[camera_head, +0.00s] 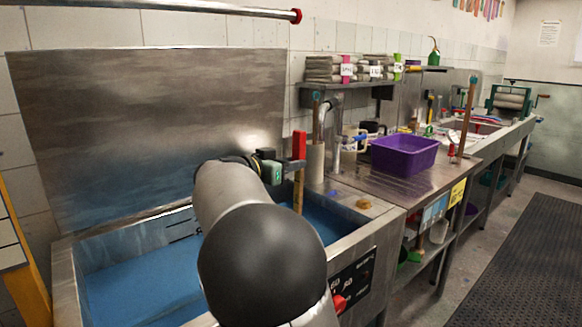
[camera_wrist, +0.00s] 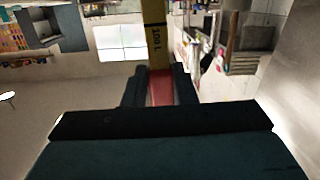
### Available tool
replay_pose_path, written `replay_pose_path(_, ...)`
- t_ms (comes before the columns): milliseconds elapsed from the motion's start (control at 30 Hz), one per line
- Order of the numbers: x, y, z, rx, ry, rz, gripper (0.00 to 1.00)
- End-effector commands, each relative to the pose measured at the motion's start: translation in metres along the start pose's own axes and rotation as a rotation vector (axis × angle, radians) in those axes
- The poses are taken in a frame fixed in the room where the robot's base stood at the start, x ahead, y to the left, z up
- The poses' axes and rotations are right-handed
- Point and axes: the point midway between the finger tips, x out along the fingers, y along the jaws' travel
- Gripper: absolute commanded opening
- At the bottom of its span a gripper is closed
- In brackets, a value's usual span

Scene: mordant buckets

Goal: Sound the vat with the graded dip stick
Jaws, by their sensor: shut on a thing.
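The vat (camera_head: 62,262) is a steel tank with blue liquid (camera_head: 145,280) in it, at lower left in the head view. My gripper (camera_head: 292,168) is above the vat's right part, shut on the graded dip stick (camera_head: 299,145). The stick is roughly upright, with a red upper part and a tan lower part (camera_head: 298,196) below the fingers. I cannot tell whether its lower end touches the liquid. In the wrist view my gripper (camera_wrist: 159,92) clasps the red part, and the yellow part of the stick (camera_wrist: 154,30) bears black markings.
A large steel panel (camera_head: 150,115) stands behind the vat. A vertical pipe (camera_head: 335,135) rises at the vat's back right corner. A purple basin (camera_head: 404,155) sits on the bench to the right, with a wooden stick (camera_head: 467,112) upright beyond it. A shelf (camera_head: 345,88) holds folded cloth.

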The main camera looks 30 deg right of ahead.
Motion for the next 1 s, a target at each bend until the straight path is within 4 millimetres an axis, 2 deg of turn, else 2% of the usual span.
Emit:
replay_pose_path(33,0.001,0.0,0.011,0.001,0.0,0.0,0.02)
replay_pose_path(1000,0.01,-0.005,0.106,0.0,0.0,0.0,0.02)
